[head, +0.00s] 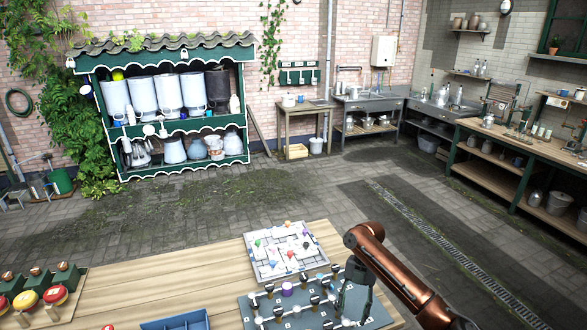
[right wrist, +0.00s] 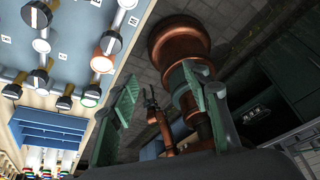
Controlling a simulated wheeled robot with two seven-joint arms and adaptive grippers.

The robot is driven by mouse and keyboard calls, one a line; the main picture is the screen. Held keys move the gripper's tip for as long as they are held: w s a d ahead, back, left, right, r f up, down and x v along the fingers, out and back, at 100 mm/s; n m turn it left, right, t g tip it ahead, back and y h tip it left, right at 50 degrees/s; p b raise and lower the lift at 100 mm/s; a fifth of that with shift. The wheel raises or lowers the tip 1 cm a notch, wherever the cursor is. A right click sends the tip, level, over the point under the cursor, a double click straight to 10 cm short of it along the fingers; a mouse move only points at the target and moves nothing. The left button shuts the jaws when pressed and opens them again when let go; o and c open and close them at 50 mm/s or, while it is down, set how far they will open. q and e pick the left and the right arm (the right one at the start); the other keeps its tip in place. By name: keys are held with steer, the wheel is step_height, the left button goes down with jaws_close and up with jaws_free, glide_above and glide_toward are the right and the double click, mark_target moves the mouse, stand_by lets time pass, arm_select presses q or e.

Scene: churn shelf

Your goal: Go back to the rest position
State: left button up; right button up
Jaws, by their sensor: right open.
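My right gripper (head: 350,312) hangs fingers down at the front right of the wooden table (head: 220,265), over or beside the right end of the blue-grey panel (head: 262,312) with knobs. In the right wrist view its two green fingers (right wrist: 160,82) stand apart with nothing between them. The panel also shows at the upper left of that view (right wrist: 80,22). In the head view I cannot tell whether the fingertips touch the panel. My left gripper does not show in the head view, and I cannot make it out in the right wrist view.
A grey board with coloured pegs (head: 285,251) lies behind the panel. A blue tray (head: 178,322) is at the front edge, and a wooden base with coloured buttons (head: 45,315) is at the left. Beyond the table the paved floor (head: 290,200) is clear.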

steer(key=s+a+f+m+t+y, duration=0.1)
steer(key=s+a+f+m+t, duration=0.1)
steer(key=s+f+m, duration=0.65)
steer(key=s+a+f+m+t+y, duration=0.1)
steer(key=s+f+m, duration=0.3)
steer(key=s+f, duration=0.85)
steer(key=s+d+m+t+h, duration=0.4)
steer(key=s+d+m+h, duration=0.1)
steer(key=s+d+m, duration=1.4)
step_height(320, 180, down, 31)
steer(key=n, duration=0.2)
steer(key=s+f+g+y, duration=0.1)
steer(key=s+f+g, duration=0.1)
steer(key=s+f, duration=1.4)
steer(key=s, duration=0.3)
steer(key=shift+s+a, duration=0.15)
steer(key=shift+a, duration=0.05)
